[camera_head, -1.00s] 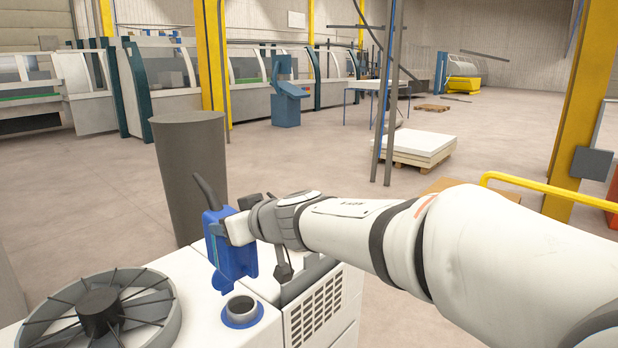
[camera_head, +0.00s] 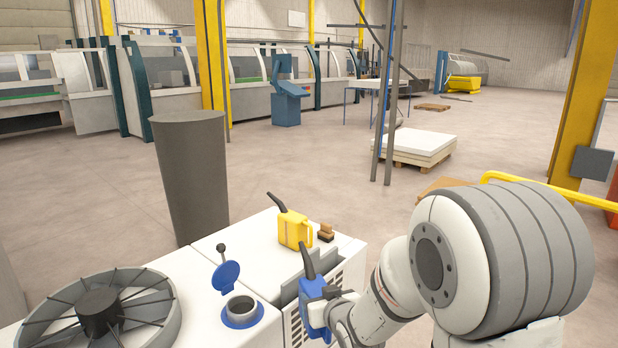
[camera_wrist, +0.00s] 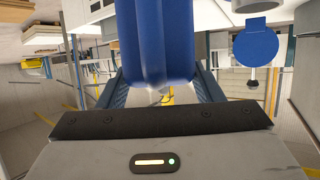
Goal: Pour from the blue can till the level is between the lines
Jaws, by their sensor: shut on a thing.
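The blue can (camera_head: 314,302) is in my gripper (camera_head: 328,308), at the right edge of the white machine. Its dark spout points up and slightly left, and the can looks near upright. In the wrist view the blue can (camera_wrist: 155,40) sits between both fingers of my gripper (camera_wrist: 157,88). The open filler neck (camera_head: 240,311) with a blue collar is left of the can, apart from it. Its blue cap (camera_head: 226,276) stands open behind it and also shows in the wrist view (camera_wrist: 256,46). No level or lines can be made out.
A yellow can (camera_head: 294,231) with a dark spout stands on the machine top (camera_head: 200,281), beside a small brown object (camera_head: 326,232). A round fan (camera_head: 100,311) is at the left. A grey bin (camera_head: 190,180) stands behind. The machine top around the filler is clear.

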